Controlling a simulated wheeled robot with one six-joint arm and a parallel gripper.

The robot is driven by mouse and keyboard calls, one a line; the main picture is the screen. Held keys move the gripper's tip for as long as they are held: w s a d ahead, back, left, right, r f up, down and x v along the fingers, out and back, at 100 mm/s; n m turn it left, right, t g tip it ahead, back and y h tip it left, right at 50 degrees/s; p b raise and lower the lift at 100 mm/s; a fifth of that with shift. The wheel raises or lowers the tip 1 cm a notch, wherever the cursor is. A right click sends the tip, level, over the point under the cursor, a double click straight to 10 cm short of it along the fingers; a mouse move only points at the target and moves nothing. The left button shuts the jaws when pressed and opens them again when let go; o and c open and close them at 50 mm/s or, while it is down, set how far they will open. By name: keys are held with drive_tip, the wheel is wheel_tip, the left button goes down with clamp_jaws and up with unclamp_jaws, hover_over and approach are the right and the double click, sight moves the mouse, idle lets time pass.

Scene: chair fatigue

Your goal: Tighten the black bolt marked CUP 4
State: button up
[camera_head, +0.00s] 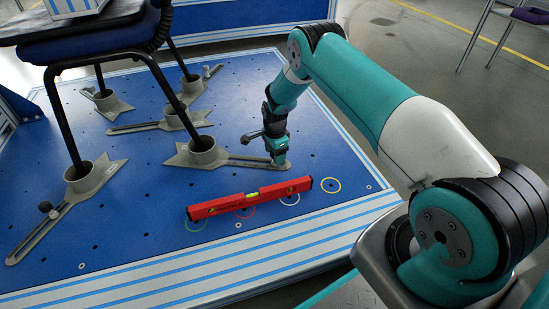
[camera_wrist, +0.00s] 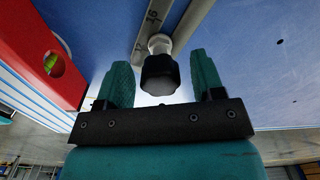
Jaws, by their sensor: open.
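A black bolt head (camera_wrist: 160,75) on a pale shank shows in the wrist view, standing on a grey slotted bar (camera_wrist: 190,22). My gripper (camera_wrist: 162,88) is open, one teal finger on each side of the bolt with visible gaps. In the head view my gripper (camera_head: 279,160) points down at the outer end of the slotted bar of a grey cup (camera_head: 203,150). It hides the bolt there. No CUP 4 marking is readable in either view.
A red spirit level (camera_head: 250,198) lies close to my gripper and also shows in the wrist view (camera_wrist: 45,55). Coloured rings mark the blue platform (camera_head: 130,235). A chair (camera_head: 85,42) stands in several grey cups. Another black bolt (camera_head: 46,207) is at left.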

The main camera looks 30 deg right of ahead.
drive_tip(key=n, duration=0.4)
idle(0.3)
drive_tip(key=shift+n, duration=0.9)
drive_tip(key=shift+n+p, duration=0.3)
drive_tip(key=shift+n, duration=0.9)
drive_tip(key=n, duration=0.4)
